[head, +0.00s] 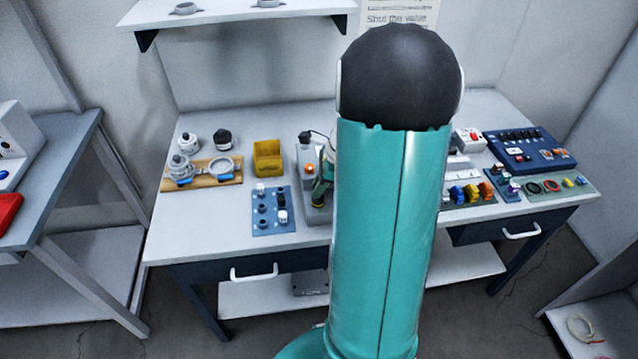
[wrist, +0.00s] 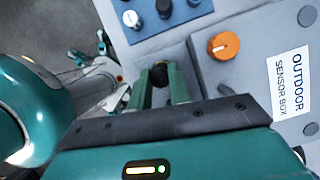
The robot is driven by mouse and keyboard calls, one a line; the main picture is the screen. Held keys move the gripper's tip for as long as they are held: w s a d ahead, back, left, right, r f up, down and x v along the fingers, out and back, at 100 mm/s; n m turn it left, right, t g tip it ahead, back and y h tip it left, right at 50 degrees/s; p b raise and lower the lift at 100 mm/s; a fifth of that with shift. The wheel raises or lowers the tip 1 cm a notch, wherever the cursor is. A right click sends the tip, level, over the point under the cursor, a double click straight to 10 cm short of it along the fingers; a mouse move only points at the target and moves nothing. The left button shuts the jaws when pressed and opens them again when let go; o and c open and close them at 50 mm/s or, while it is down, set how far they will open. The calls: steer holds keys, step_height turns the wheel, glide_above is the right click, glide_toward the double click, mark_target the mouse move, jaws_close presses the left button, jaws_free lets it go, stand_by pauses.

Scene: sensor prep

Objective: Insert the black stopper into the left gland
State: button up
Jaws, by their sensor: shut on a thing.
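My gripper (wrist: 160,72) is shut on the black stopper (wrist: 160,76), which shows as a small dark round piece between the two green fingers in the wrist view. The grey sensor box (wrist: 255,75) is just right of the fingers, with an orange knob (wrist: 223,46) and a label reading "OUTDOOR SENSOR BOX". In the head view, the box's orange knob (head: 309,167) shows left of my arm, and my gripper (head: 321,190) is mostly hidden behind the arm. I cannot make out the left gland in either view.
A blue plate (head: 272,229) with several black and white pieces lies left of the box. A yellow bin (head: 267,158) and a wooden board (head: 228,179) with metal clamps stand further left. A dark blue panel (head: 524,151) is at the right.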

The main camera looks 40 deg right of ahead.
steer(key=shift+f, duration=0.45)
stand_by(0.4)
steer(key=o, duration=0.9)
steer(key=shift+o, duration=0.2)
steer(key=shift+r, duration=0.1)
steer(key=shift+r, duration=3.45)
